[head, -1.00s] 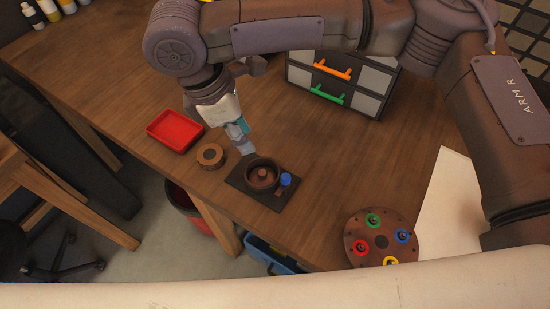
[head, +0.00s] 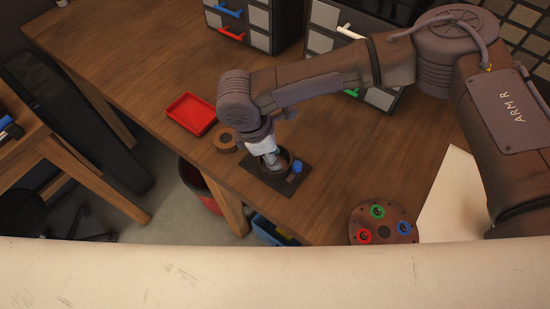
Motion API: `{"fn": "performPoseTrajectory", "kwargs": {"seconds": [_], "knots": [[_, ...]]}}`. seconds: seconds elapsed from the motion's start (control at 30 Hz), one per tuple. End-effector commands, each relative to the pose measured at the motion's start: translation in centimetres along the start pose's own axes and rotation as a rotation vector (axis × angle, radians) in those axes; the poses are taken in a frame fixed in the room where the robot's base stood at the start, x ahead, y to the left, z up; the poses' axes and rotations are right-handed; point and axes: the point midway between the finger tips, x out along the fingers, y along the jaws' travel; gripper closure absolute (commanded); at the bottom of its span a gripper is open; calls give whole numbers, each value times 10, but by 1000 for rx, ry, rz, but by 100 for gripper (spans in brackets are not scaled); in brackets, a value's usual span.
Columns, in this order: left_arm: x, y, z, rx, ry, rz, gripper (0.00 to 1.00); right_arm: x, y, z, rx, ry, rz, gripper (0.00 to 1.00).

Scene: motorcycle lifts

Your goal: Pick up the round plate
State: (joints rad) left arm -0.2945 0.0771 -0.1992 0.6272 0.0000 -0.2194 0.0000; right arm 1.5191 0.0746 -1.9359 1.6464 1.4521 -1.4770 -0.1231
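A round brown plate (head: 385,230) with red, green and blue rings on it lies flat at the table's front right. Its lower edge is hidden by a pale band in the foreground. A round dark dish (head: 285,166) sits on a black square mat (head: 265,181), with a small blue knob (head: 297,167) beside it. My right gripper (head: 271,161) points down at the dish and partly covers it. Its fingers are too small to tell whether they are open or touching the dish. My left gripper is not in view.
A red tray (head: 192,113) and a small round wooden piece (head: 225,140) lie left of the mat. Drawer units stand at the back, one with blue and red handles (head: 232,31). A pale sheet (head: 450,197) lies right of the plate. The wooden table between is clear.

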Motion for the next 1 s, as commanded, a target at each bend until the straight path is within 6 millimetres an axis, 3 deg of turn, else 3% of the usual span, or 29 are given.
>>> {"fn": "performPoseTrajectory", "kwargs": {"seconds": [0.27,0.5,0.83,1.0], "knots": [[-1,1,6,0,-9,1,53,5,0,0,0,1,1,65],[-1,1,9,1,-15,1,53,4,0,0,0,1,1,100],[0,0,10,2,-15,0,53,2,1,0,0,1,2,100],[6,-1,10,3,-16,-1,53,-18,1,6,2,2,4,100]]}}
